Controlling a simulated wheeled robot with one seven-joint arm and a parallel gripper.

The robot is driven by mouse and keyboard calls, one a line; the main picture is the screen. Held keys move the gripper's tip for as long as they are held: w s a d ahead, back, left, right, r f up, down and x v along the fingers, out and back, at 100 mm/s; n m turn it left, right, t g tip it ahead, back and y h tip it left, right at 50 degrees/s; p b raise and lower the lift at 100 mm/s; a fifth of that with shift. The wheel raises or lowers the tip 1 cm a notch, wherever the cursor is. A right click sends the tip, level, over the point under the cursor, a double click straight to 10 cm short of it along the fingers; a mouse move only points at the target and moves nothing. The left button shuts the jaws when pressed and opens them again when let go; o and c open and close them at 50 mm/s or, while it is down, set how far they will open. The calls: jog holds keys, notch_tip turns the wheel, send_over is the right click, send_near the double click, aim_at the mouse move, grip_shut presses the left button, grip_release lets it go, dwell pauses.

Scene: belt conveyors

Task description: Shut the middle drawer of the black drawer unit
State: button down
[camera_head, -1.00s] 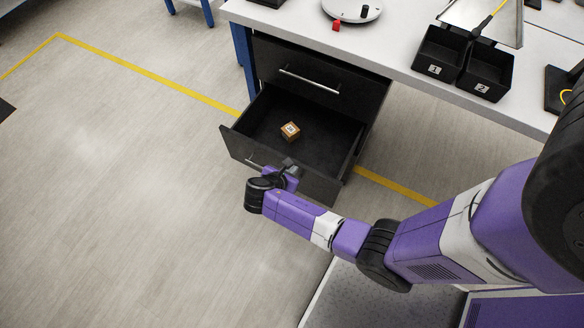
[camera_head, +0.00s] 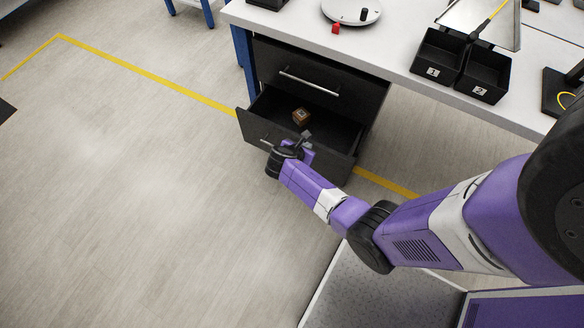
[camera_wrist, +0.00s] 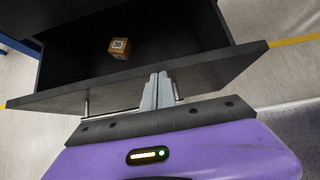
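The black drawer unit (camera_head: 330,75) stands under the white workbench. Its open drawer (camera_head: 254,127), below a shut upper drawer (camera_head: 300,84), sticks out partway toward me. A brown cube (camera_head: 301,116) lies inside; in the wrist view the cube (camera_wrist: 120,48) shows the number 36. My gripper (camera_head: 306,135) is at the drawer's front panel, near the middle of its top edge. In the wrist view my gripper (camera_wrist: 159,78) has its fingers together, against or very close to the front panel (camera_wrist: 55,101). The bar handle is partly hidden behind my gripper. Nothing shows between the fingers.
The workbench top (camera_head: 390,50) holds two black bins (camera_head: 437,55) marked 1 and 2, a round white plate (camera_head: 350,10) and a red block (camera_head: 336,28). A blue bench leg (camera_head: 243,60) stands left of the unit.

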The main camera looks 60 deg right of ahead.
jog(key=d+b, duration=0.1)
jog(key=d, duration=1.1)
jog(key=shift+w+d+b, duration=0.2)
jog(key=shift+d+b, duration=0.1)
jog(key=shift+d, duration=0.1)
